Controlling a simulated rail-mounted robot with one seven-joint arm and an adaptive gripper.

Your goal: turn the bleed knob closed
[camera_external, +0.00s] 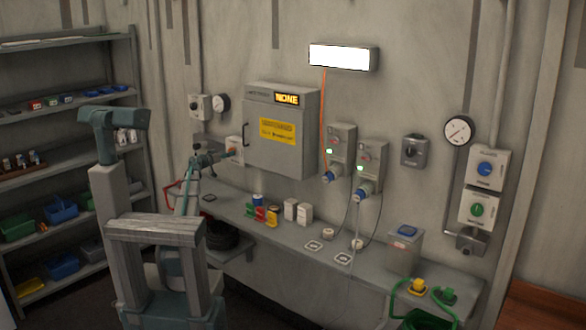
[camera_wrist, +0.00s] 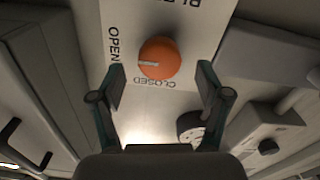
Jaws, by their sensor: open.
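The bleed knob (camera_wrist: 163,55) is a round orange knob on a pale panel (camera_wrist: 190,20) in the wrist view. Its white pointer mark points left in that view, towards the lower part of the word OPEN. The word CLOSED is printed below the knob. My gripper (camera_wrist: 162,82) is open, with one finger to each side of the knob's lower part and visible gaps between fingers and knob. In the external view my gripper (camera_external: 221,157) is at the small white knob box (camera_external: 235,144), left of the grey cabinet, and partly hides the knob.
The grey cabinet (camera_external: 292,155) with a handle stands close beside the knob box. A gauge (camera_external: 221,103) and a switch box (camera_external: 199,107) are on the wall above. The bench (camera_external: 285,238) below holds several small items. Shelves (camera_external: 70,142) stand at the left.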

